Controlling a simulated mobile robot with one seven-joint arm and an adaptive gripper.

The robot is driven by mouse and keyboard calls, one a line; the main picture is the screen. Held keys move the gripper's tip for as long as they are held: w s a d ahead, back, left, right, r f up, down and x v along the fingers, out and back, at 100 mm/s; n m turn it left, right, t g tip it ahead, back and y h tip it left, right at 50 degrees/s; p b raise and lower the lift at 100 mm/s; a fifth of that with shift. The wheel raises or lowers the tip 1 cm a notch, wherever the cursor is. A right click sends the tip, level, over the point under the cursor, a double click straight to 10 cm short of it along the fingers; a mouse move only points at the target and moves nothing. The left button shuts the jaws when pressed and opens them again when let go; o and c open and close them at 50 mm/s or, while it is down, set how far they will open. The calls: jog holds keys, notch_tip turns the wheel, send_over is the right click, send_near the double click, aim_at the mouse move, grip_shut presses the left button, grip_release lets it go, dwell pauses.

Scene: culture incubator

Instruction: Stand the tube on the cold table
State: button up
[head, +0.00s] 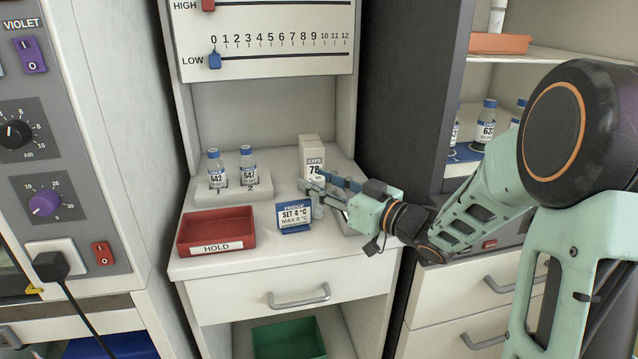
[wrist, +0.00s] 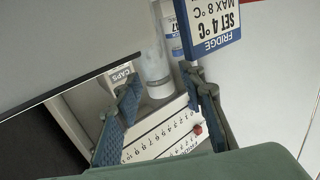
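The tube is a clear cylinder with a white cap (wrist: 158,60), in the wrist view just beyond the gap between my fingertips. In the head view it shows as a small clear shape (head: 318,208), partly hidden by my gripper, right of the fridge sign. It looks upright; its foot is hard to make out. My gripper (head: 328,196) reaches in from the right over the white counter (head: 255,258). Its two blue-padded fingers (wrist: 160,85) are apart, with nothing clearly clasped. No surface is labelled cold table; the sign (head: 294,216) reads "FRIDGE SET 4 °C MAX 8 °C".
A red HOLD tray (head: 248,240) is at the counter's front left. A white rack (head: 235,193) with two labelled bottles and a CAPS box (head: 311,150) stand behind. A dark cabinet side (head: 405,110) bounds the right. A green bin (head: 290,338) sits below the drawer.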

jog(key=p+v, duration=0.2)
jog(key=v, duration=0.9)
jog(key=shift+s+d, duration=0.35)
jog(key=shift+d, duration=0.05)
jog(key=shift+f, duration=0.1)
